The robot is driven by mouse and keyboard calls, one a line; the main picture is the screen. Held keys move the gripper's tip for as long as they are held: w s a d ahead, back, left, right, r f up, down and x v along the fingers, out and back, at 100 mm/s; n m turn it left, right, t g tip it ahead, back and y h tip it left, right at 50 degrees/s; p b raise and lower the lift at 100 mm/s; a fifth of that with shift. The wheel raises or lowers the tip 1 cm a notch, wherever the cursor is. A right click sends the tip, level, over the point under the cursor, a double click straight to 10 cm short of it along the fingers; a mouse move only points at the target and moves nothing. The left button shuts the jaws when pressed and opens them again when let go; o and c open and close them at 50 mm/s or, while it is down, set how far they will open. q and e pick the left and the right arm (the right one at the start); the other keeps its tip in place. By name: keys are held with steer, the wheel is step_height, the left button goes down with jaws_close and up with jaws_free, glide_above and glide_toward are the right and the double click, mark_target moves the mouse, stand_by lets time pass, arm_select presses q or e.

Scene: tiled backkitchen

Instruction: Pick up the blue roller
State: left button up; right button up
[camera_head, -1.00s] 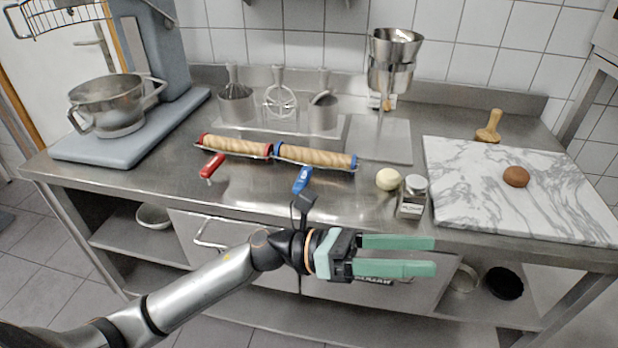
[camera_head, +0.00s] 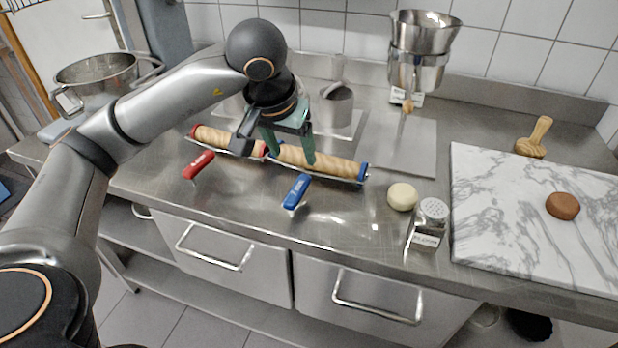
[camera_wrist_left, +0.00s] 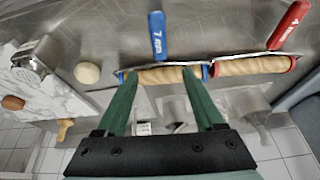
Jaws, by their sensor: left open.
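The blue roller (camera_head: 335,168) lies on the steel counter, a tan dough-colored cylinder with blue end caps and a blue handle (camera_head: 297,190) pointing toward the front edge. My left gripper (camera_head: 291,157) is open and points down over the left and middle part of this roller. In the left wrist view, its two green fingers (camera_wrist_left: 160,80) reach toward the blue roller (camera_wrist_left: 158,75), one near each end of the cylinder. Whether the fingers touch it I cannot tell. The red roller (camera_head: 222,139) lies end to end with it on the left. My right gripper is not in view.
A pale dough ball (camera_head: 402,197) and a shaker (camera_head: 429,226) stand to the right of the roller. A marble board (camera_head: 530,215) with a brown ball (camera_head: 562,206) lies further right. Utensil holders stand behind the rollers. The counter front is mostly clear.

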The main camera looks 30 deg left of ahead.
mark_target(300, 182)
arm_select(q)
steer(key=x, duration=0.7)
steer(key=s+x, duration=0.1)
steer(key=x, duration=0.3)
steer(key=shift+w+f, duration=0.2)
steer(key=shift+f, duration=0.25)
steer(key=shift+c, duration=0.3)
jaws_close()
steer(key=shift+r, duration=0.1)
stand_by(0.4)
